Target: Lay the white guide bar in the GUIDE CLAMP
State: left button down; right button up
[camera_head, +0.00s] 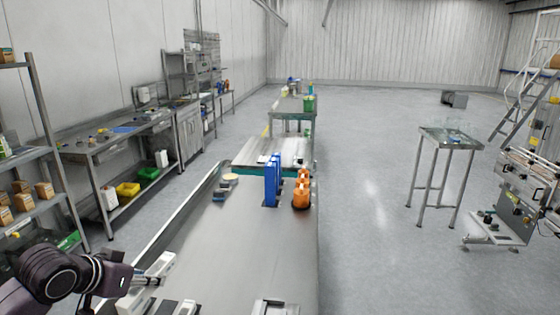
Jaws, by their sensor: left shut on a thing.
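My left gripper (150,275) comes in at the lower left, over the left edge of the steel table. It is shut on a pale bar (133,299), which looks like the white guide bar. The gripper's own parts and the small size make the exact grip hard to see. A metal fixture (273,307) is cut off at the bottom edge of the view, and grey parts (178,307) lie near the bar. I cannot tell which, if either, is the guide clamp; no label is readable. My right gripper is not in view.
The steel table (230,240) is bare across its middle. Blue upright parts (270,182) and orange parts (301,192) stand at its far right. Shelving (45,150) with boxes stands at the left. A small steel table (450,137) and a machine (525,185) stand at the right.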

pick_arm(q)
jog(key=s+d+m+g+h, duration=0.3)
jog(key=s+d+m+h, duration=0.2)
jog(key=s+d, duration=0.9)
jog(key=s+m+b, duration=0.1)
jog(key=s+m, duration=0.2)
jog(key=shift+s+r+g, duration=0.15)
jog(key=shift+g, duration=0.15)
